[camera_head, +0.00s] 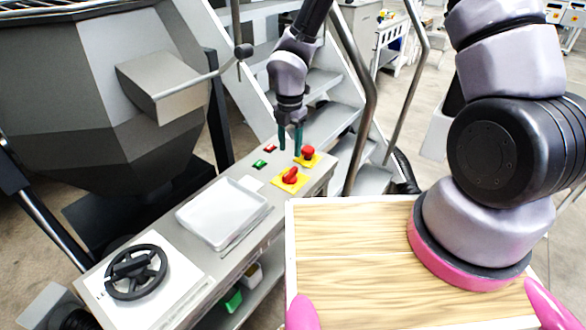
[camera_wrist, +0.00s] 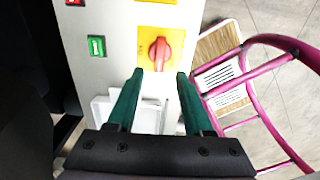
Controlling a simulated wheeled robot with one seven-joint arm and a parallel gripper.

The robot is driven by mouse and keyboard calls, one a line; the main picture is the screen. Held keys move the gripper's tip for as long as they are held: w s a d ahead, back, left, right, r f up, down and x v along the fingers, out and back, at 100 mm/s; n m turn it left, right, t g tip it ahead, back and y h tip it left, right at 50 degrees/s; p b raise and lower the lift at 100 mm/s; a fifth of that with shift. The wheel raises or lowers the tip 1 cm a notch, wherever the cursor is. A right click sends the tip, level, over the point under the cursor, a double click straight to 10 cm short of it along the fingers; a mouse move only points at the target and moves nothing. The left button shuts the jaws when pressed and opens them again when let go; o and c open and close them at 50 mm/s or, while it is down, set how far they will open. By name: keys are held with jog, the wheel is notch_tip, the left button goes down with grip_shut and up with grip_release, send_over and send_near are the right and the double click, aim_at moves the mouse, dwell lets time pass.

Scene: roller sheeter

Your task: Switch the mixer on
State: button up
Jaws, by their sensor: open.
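The grey mixer (camera_head: 110,80) stands at the left, with a narrow control panel (camera_head: 322,176) in front of it. The panel carries a green button (camera_head: 259,164), a red button (camera_head: 270,148), a red rotary switch (camera_head: 290,175) on a yellow plate and a red mushroom button (camera_head: 308,152) on another yellow plate. My gripper (camera_head: 290,149) points down over these controls, open and empty. In the wrist view the green button (camera_wrist: 97,46) is left of my gripper (camera_wrist: 160,75), and the red switch (camera_wrist: 163,50) appears just ahead of the fingertips. Contact is not visible.
A white tray (camera_head: 222,212) and a black handwheel (camera_head: 135,272) are on the panel's near part. Metal stairs (camera_head: 325,100) with a handrail (camera_head: 352,60) rise behind the panel. A wooden board (camera_head: 350,250) is at the front right.

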aim_at(290, 171)
notch_tip(290, 171, down, 8)
jog(key=shift+f, duration=0.25)
grip_shut()
